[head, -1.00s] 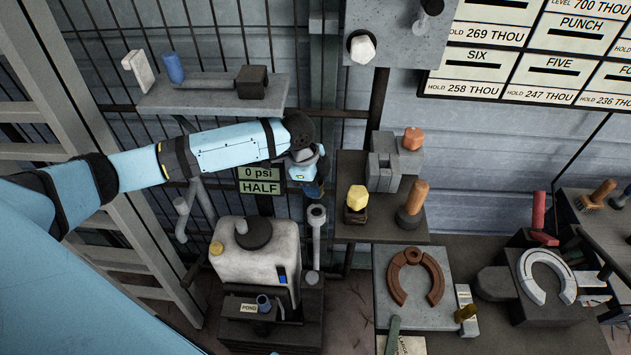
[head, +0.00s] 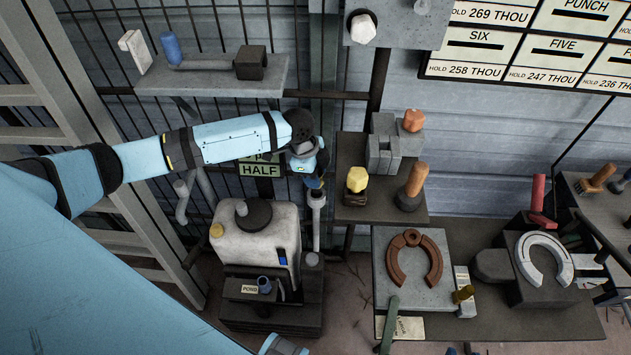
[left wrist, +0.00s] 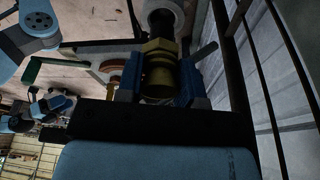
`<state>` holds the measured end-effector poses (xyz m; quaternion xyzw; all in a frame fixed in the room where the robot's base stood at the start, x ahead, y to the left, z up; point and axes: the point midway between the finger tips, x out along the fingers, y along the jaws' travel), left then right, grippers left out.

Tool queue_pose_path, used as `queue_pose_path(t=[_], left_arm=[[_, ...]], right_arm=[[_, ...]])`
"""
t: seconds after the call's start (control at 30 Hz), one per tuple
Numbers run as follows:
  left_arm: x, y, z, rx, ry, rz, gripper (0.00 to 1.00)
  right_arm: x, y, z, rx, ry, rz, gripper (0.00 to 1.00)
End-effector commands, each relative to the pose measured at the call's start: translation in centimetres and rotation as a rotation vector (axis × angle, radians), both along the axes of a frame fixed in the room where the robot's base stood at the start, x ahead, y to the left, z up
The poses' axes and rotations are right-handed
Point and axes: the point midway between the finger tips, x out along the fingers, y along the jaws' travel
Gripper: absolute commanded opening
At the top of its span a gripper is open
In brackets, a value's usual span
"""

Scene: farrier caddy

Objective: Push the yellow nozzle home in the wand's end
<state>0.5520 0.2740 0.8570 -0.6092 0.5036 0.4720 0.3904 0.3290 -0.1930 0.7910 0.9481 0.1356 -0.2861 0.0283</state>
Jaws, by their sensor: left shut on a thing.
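My left gripper (head: 316,182) is over the top end of the upright grey wand (head: 317,203), beside the white tank. In the left wrist view, its blue fingers (left wrist: 160,80) are shut on the yellow nozzle (left wrist: 160,72). The nozzle's dark narrow end points at the wand's pale round end (left wrist: 168,12). They look lined up and close, but I cannot tell how deep the nozzle sits. In the head view the fingers mostly hide the nozzle. Light-blue parts of mine show at the bottom edge; the right gripper's jaws are not clear.
The white tank (head: 255,245) with a black cap stands left of the wand. A shelf (head: 395,212) with a yellow-topped block (head: 356,180) and an orange-handled tool (head: 415,180) is close on the right. A sign reading HALF (head: 262,170) is partly behind my arm.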

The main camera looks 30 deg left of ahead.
Motion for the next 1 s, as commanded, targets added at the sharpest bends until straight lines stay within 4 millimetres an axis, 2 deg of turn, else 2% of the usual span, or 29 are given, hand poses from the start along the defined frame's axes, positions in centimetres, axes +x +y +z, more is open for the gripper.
queue_pose_path(t=[1.0], left_arm=[[0.00, -0.02, -0.86, 0.000, 0.000, 0.000, 0.00]], right_arm=[[-0.06, 0.06, 0.15, 0.000, 0.002, 0.001, 0.43]])
